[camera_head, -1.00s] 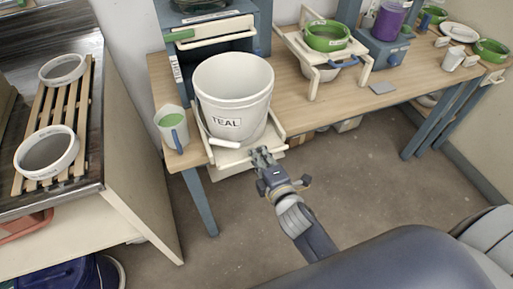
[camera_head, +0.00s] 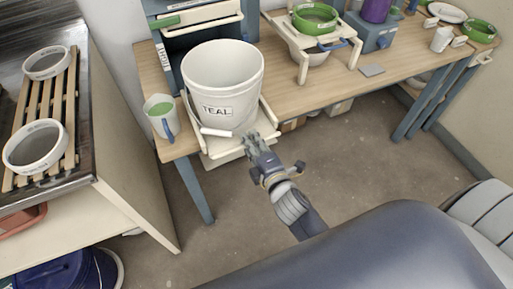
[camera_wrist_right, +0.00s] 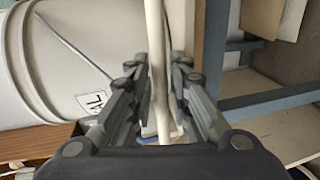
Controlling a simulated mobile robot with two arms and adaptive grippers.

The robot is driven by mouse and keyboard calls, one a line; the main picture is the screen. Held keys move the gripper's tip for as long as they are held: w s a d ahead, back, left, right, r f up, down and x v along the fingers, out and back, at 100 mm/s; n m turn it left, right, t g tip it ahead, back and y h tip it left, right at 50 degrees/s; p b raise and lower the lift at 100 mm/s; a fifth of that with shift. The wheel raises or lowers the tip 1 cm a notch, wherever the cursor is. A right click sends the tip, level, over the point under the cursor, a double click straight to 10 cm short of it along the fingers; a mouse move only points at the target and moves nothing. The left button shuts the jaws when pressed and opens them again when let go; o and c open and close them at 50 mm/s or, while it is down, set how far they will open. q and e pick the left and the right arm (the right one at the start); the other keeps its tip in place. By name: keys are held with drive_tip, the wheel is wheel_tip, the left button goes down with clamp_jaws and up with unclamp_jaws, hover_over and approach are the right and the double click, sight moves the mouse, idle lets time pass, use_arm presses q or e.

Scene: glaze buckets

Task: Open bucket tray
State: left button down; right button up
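The bucket tray (camera_head: 216,160) is a pale, low tray at the front edge of the wooden table. A large white bucket (camera_head: 222,78) labelled TEAL stands upright on it, with its white handle grip hanging at the front. My right gripper (camera_head: 253,142) is at the tray's front right side. The bucket lies left of the fingers there. My left gripper is not in view.
A cup of green glaze (camera_head: 161,114) stands left of the bucket. A blue-grey rack (camera_head: 200,28) stands behind it. The floor (camera_head: 345,150) before the table is clear.

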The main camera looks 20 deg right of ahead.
drive_tip(key=s+r, duration=0.2)
drive_tip(key=s, duration=0.9)
drive_tip(key=shift+s+d+r, duration=0.2)
drive_tip(key=shift+s, duration=0.1)
drive_tip(key=s+f+m+g, duration=0.3)
drive_tip(key=f, duration=0.8)
drive_tip(key=s+a+f+m+g, duration=0.1)
drive_tip(key=s+f+m+g, duration=0.15)
drive_tip(key=f, duration=0.85)
drive_tip(key=s+f+m+g, duration=0.2)
drive_tip(key=s+f, duration=0.2)
drive_tip(key=f, duration=0.7)
drive_tip(key=s+d+f+m+g, duration=0.3)
drive_tip(key=s+f+m, duration=0.1)
drive_tip(key=s+f, duration=0.4)
drive_tip(key=s+d+f+m+g, duration=0.3)
drive_tip(key=s+f, duration=0.6)
drive_tip(key=s, duration=0.4)
drive_tip(key=shift+d+m+g+h, duration=0.3)
drive_tip(key=shift+d+m+g, duration=0.05)
drive_tip(key=shift+m+g, duration=0.35)
